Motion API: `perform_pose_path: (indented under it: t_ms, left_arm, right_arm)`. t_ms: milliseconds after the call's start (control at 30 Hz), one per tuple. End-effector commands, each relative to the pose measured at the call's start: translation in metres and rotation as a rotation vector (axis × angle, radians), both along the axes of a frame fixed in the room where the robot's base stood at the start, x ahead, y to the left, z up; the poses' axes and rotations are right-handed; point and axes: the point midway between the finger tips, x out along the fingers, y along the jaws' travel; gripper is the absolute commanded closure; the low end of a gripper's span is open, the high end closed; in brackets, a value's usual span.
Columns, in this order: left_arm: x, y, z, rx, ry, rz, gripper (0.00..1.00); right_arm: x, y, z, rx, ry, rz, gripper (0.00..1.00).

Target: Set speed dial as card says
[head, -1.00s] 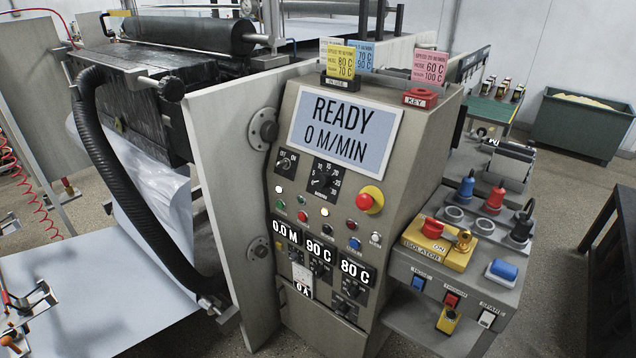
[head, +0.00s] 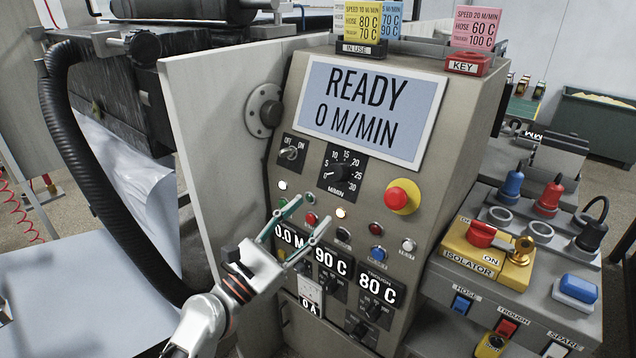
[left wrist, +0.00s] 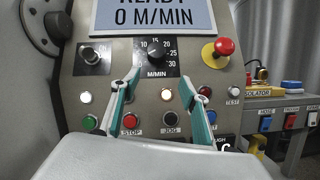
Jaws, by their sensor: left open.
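The speed dial (head: 336,173), a black knob on a black M/MIN plate, sits below the display (head: 369,108), which reads READY 0 M/MIN. It also shows in the left wrist view (left wrist: 156,48), above and between my fingers. The dial's exact setting is hard to read. The yellow card (head: 362,22) in the IN USE holder (head: 361,48) reads speed 10 m/min, hose 80 C, trough 70 C. My left gripper (head: 311,211) is open and empty in front of the panel, below the dial, near the button rows. It appears apart from the dial. My right gripper is not in view.
Close by are an OFF/ON switch (head: 289,152), a red emergency button (head: 398,196) and several small buttons and lamps. Pink (head: 476,27) and blue (head: 390,20) cards stand on top. A yellow isolator (head: 487,255) is at right. A black hose (head: 97,190) hangs at left.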

Motion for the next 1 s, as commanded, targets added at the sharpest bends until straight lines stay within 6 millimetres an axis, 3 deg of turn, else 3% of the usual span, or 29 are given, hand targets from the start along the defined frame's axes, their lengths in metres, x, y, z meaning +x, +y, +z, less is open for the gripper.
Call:
perform_pose_path:
  t_ms: [200, 700, 1000]
  left_arm:
    - [0.01, -0.004, 0.02, -0.177, 0.069, -0.083, 0.55]
    - [0.056, -0.043, 0.047, -0.181, 0.069, -0.085, 0.55]
    - [0.063, -0.05, 0.049, -0.179, 0.07, -0.084, 0.55]
  right_arm:
    - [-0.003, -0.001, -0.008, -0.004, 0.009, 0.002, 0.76]
    - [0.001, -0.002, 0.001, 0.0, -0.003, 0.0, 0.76]
    - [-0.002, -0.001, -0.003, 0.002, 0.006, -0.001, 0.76]
